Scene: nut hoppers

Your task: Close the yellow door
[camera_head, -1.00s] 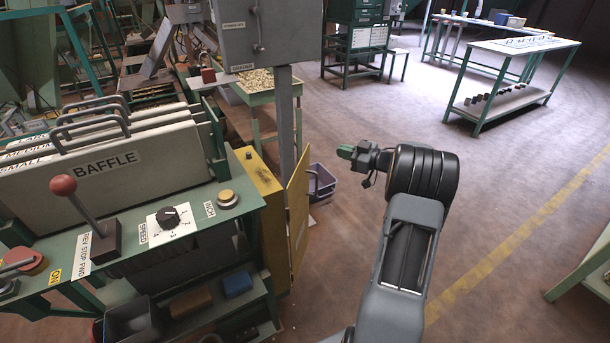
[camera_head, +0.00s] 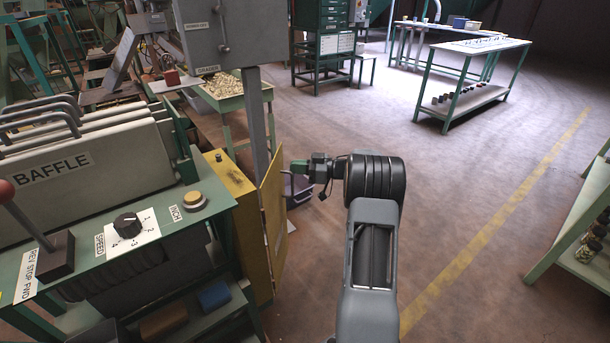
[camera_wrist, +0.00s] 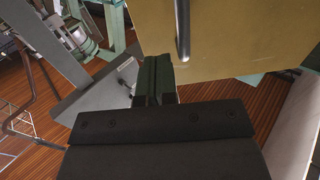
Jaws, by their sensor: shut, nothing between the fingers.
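The yellow door (camera_head: 273,215) stands ajar on the side of the yellow cabinet (camera_head: 236,190), at the right end of the green machine. In the wrist view the door (camera_wrist: 245,40) fills the upper right, with a dark bar handle (camera_wrist: 182,28) running down its face. My gripper (camera_head: 294,166) is shut and empty, beside the door's upper outer edge in the head view. In the wrist view its green fingers (camera_wrist: 154,80) are just left of and below the handle's lower end. I cannot tell whether they touch the door.
A grey post (camera_head: 253,120) under a grey box (camera_head: 235,35) stands behind the cabinet. A green-legged table (camera_head: 470,85) is at the back right. The floor right of my arm is clear.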

